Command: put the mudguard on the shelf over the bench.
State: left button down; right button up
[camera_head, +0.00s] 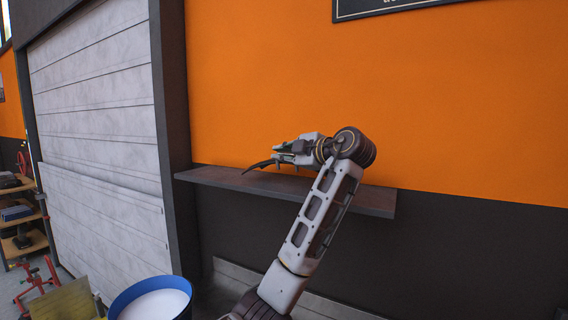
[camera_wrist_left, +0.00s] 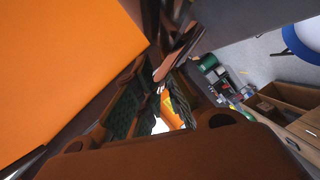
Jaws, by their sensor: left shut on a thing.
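The mudguard (camera_head: 257,165) is a thin, dark, curved piece at the left end of my left gripper (camera_head: 281,153). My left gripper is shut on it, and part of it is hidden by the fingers. In the left wrist view a dark brown strip, which looks like the mudguard (camera_wrist_left: 178,52), sticks out past the green-padded fingers. The shelf (camera_head: 345,197) is a long dark board on the wall. The gripper and mudguard appear over its left half. I cannot tell whether the mudguard touches the board. My right gripper is not in view.
An orange and black wall (camera_head: 470,110) stands behind the shelf, with a grey shutter (camera_head: 95,100) to the left. A blue-rimmed white drum (camera_head: 152,302) stands low in front. A wooden rack (camera_head: 22,225) is at far left. The visible shelf top looks bare.

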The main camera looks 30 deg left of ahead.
pick_arm(q)
jog(key=shift+s+f, duration=0.1)
jog(key=shift+f, duration=1.15)
jog(key=c, duration=1.5)
grip_release()
jog(key=shift+c, duration=0.2)
jog(key=shift+d, duration=0.1)
jog(key=shift+v, duration=0.8)
jog(key=b+v, duration=0.3)
jog(key=v, duration=0.7)
jog(key=shift+d, duration=0.15)
